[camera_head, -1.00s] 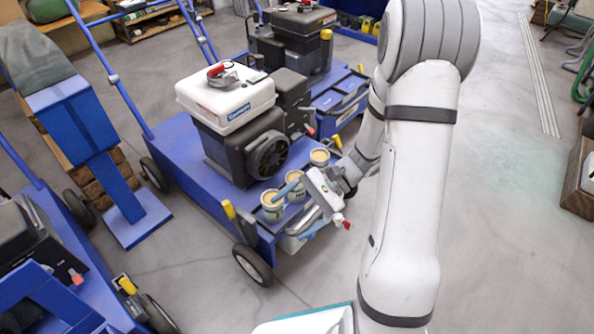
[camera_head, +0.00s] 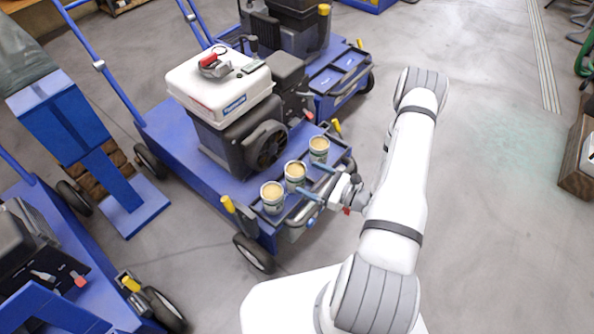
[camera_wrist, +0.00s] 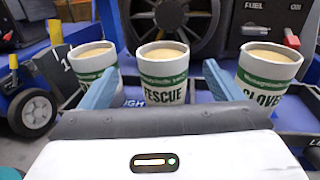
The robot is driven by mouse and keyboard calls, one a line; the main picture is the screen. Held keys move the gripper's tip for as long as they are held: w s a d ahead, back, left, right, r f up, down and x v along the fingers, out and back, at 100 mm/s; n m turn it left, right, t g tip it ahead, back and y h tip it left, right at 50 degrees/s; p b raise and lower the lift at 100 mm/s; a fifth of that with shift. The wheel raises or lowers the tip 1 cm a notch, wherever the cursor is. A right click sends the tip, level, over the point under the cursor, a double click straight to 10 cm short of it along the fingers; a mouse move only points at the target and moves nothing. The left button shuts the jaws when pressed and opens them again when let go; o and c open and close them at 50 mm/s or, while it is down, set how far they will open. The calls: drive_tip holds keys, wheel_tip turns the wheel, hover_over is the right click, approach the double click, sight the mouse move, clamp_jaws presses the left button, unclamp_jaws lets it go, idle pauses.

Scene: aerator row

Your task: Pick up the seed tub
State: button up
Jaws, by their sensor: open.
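Three open seed tubs with tan contents stand in a row on the mower's front tray. In the wrist view the middle tub (camera_wrist: 164,73) reads FESCUE, the right tub (camera_wrist: 267,70) CLOVER, and the left tub's (camera_wrist: 93,60) label is partly hidden. In the head view they are the near tub (camera_head: 272,197), the middle tub (camera_head: 295,176) and the far tub (camera_head: 319,149). My gripper (camera_head: 316,181) is open and empty in front of the tray. In the wrist view its blue fingers (camera_wrist: 161,86) flank the middle tub, apparently short of closing around it.
A blue mower (camera_head: 180,160) with a white-topped engine (camera_head: 218,95) stands behind the tubs. A yellow-handled lever (camera_head: 229,204) rises by the near tub. Another blue machine (camera_head: 340,75) stands beyond, and one more (camera_head: 85,285) at lower left.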

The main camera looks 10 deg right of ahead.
sight(291, 170)
drive_tip(key=x, duration=0.2)
drive_tip(key=shift+w+a+f+b, duration=0.1)
drive_tip(key=shift+w+a+b, duration=0.15)
drive_tip(key=shift+b, duration=0.1)
drive_tip(key=x, duration=0.1)
drive_tip(key=b+x, duration=0.2)
drive_tip(key=x, duration=0.1)
drive_tip(key=shift+w+d+f, duration=0.1)
drive_tip(key=shift+w+f, duration=0.1)
drive_tip(key=shift+f, duration=0.15)
drive_tip(key=shift+w+a+r, duration=0.1)
drive_tip(key=shift+w+a, duration=0.3)
drive_tip(key=shift+c, duration=0.4)
drive_tip(key=c, duration=1.1)
